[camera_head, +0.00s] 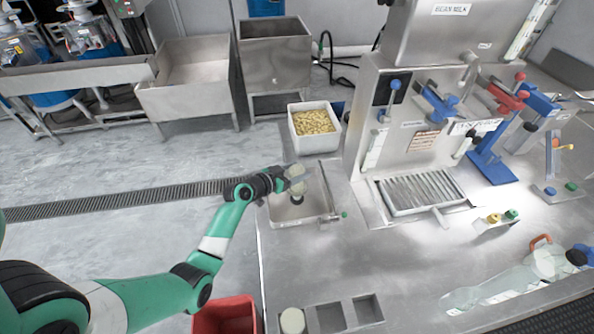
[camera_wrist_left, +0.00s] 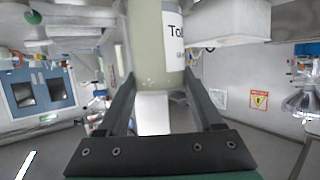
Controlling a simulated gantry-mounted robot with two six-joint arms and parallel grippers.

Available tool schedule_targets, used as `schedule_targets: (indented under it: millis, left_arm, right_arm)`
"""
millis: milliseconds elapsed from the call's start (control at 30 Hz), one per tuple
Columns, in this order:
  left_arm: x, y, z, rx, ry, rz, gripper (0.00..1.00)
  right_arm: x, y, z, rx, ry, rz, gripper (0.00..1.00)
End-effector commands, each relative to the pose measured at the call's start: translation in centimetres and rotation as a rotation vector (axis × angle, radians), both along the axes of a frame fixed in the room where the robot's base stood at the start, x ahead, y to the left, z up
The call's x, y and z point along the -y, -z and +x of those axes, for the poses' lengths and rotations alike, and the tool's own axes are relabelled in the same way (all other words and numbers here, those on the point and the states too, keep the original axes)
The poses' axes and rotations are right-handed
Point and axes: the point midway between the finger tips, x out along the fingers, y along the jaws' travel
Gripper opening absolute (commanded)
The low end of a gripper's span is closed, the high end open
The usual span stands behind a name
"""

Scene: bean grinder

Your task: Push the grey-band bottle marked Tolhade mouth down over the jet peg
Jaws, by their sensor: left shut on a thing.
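My left gripper (camera_head: 284,182) is shut on a pale bottle (camera_head: 297,187) above a small steel basin (camera_head: 328,190) at the table's left edge. In the left wrist view the bottle (camera_wrist_left: 146,50) stands between the fingers (camera_wrist_left: 160,108), with a white label (camera_wrist_left: 173,38) partly reading "Tol". The rest of the label is cut off. A short dark piece (camera_head: 297,200) shows just under the bottle, apparently the jet peg. I cannot tell whether they touch. The bottle's mouth and grey band cannot be made out. My right gripper is not in view.
A white tub of pale beans (camera_head: 315,121) stands behind the basin. A steel rack (camera_head: 331,316) at the front has a round pale top (camera_head: 292,321) in its left slot. A grinder machine (camera_head: 420,130) stands right. A clear jug (camera_head: 500,286) lies front right. The middle table is clear.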

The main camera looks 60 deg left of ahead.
Motion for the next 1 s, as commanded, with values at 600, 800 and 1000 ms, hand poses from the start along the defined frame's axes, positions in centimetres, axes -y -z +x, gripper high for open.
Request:
schedule_targets:
  millis: [600,800,1000]
  left_arm:
    - [0.00,0.00,0.01,0.000,0.000,0.000,1.00]
    - [0.00,0.01,0.01,0.000,0.000,0.000,1.00]
    - [0.13,-0.33,-0.51,-0.001,-0.001,-0.001,1.00]
  right_arm:
    - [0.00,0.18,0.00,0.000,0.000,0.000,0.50]
    - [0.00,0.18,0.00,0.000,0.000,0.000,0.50]
    - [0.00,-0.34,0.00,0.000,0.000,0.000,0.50]
